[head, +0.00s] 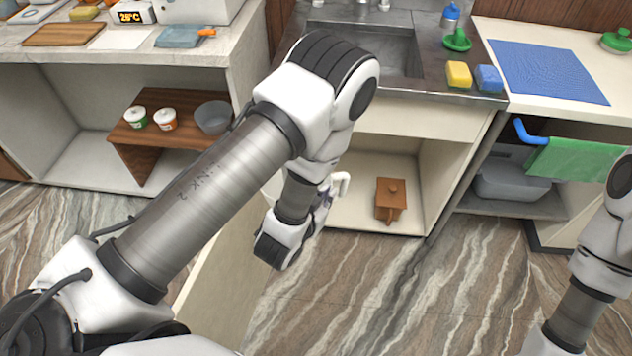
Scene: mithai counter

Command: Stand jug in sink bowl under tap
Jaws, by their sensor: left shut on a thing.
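The sink bowl (399,55) is a grey recess in the steel counter at the top centre. The tap (372,4) shows only at its base, at the top edge. My left arm crosses in front of the counter and hides the left part of the sink. My left gripper (324,196) is low in front of the open cabinet under the sink, partly hidden by my wrist. It is shut on what appears to be the jug, of which only a white curved piece (343,183) shows. My right arm is at the right edge; its gripper is out of view.
A brown lidded box (391,200) stands in the cabinet. A cream panel (235,285) stands below my left arm. Yellow (458,75) and blue (489,79) sponges, a green scrubber (457,41) and a blue bottle (451,16) are right of the sink.

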